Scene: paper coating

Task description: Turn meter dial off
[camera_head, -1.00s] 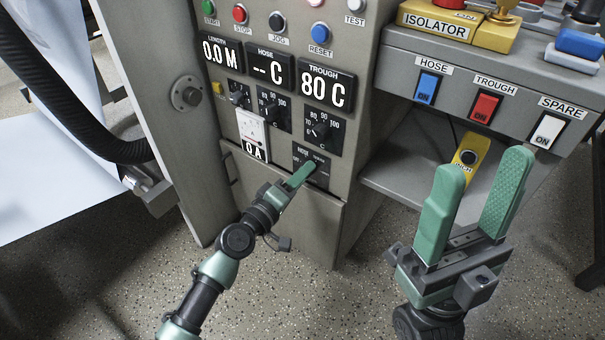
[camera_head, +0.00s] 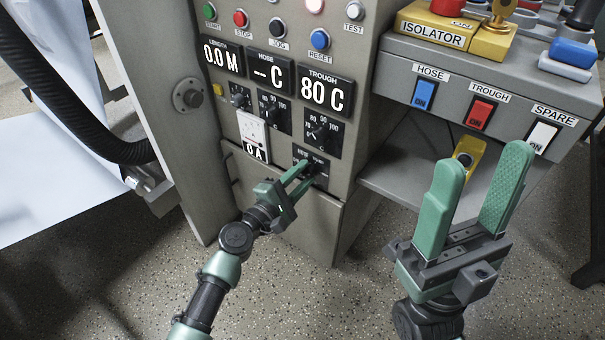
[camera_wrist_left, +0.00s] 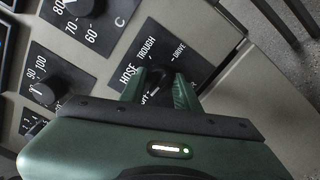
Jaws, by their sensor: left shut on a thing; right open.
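The meter dial's black panel (camera_head: 309,158) is low on the grey cabinet, under the trough dial. In the left wrist view its plate (camera_wrist_left: 143,62) reads HOSE, TROUGH and DRIVE; another label is partly covered. My left gripper (camera_head: 303,173) is shut on the dial's black knob (camera_wrist_left: 157,84), with one green finger on each side. Its fingers also show in the left wrist view (camera_wrist_left: 160,92). The fingers hide much of the knob, so I cannot tell which label it points to. My right gripper (camera_head: 480,190) is open and empty, in front of the side shelf.
Above are the white ammeter (camera_head: 253,128) reading 0 A, the hose dial (camera_head: 272,110), the trough dial (camera_head: 319,132) and the displays (camera_head: 325,93). The switch box (camera_head: 480,85) overhangs at right. The floor (camera_head: 130,270) in front is clear.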

